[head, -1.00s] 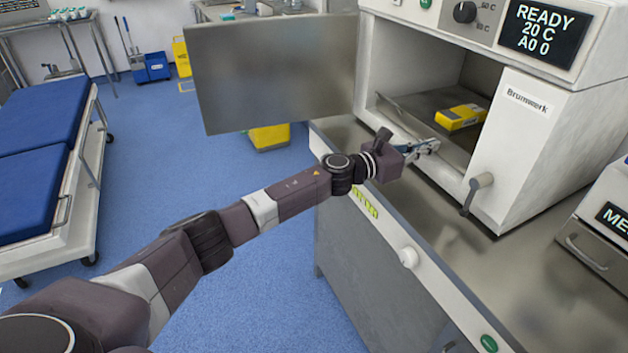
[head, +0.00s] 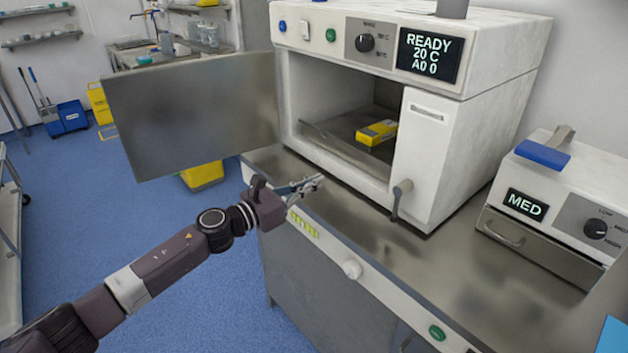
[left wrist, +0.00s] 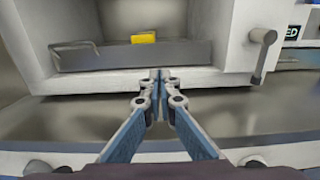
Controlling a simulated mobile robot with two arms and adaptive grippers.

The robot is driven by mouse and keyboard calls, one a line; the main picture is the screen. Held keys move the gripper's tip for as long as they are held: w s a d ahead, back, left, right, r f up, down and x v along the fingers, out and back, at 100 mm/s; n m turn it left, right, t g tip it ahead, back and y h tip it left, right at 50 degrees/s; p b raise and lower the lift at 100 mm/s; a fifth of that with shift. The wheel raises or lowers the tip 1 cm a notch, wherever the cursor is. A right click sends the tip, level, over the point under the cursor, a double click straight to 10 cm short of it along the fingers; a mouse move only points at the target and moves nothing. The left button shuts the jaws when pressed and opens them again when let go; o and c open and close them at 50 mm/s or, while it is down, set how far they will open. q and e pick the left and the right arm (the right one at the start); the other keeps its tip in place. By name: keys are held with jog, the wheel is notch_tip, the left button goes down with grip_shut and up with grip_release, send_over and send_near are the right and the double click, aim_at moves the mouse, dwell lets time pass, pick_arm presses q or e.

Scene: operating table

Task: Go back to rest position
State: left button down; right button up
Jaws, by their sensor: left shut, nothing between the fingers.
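My left gripper (head: 318,181) is in front of the open white machine (head: 462,150), over the front part of the metal counter. In the left wrist view its two fingers (left wrist: 159,76) meet at the tips, shut and empty. A yellow box (head: 376,132) lies inside the machine's chamber, apart from the gripper; it also shows in the left wrist view (left wrist: 143,37). My right gripper is not in view.
The machine's door (head: 190,120) stands open to the left. A lever handle (head: 401,192) sticks out at its front right. A smaller device (head: 560,205) marked MED stands on the counter (head: 450,260) at right. Blue floor is open at left.

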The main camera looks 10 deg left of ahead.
pick_arm(q)
jog(key=s+a+f+n+g+y, duration=0.15)
jog(key=s+f+n+y, duration=0.6)
jog(key=n, duration=0.75)
jog(key=s+a+f+n+g+y, duration=0.1)
jog(key=s+a+f+n+y, duration=0.25)
jog(key=s+f+n, duration=0.95)
jog(key=s+a+f+n+g, duration=0.15)
jog(key=s+n+g, duration=0.25)
jog(key=s+n, duration=0.55)
jog(key=s+f+n+g, duration=0.3)
jog(key=s+n+g, duration=0.1)
jog(key=s, duration=1)
jog(key=s+f+g, duration=0.2)
jog(key=s+f, duration=0.1)
jog(key=f, duration=2.5)
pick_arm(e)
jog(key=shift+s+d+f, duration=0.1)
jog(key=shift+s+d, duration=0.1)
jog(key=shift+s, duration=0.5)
pick_arm(q)
jog(key=s+a+f, duration=0.2)
jog(key=s+f, duration=1.2)
jog(key=s, duration=0.2)
jog(key=shift+s+a+f+g, duration=0.25)
jog(key=shift+s+a+g, duration=0.1)
jog(key=shift+a, duration=0.05)
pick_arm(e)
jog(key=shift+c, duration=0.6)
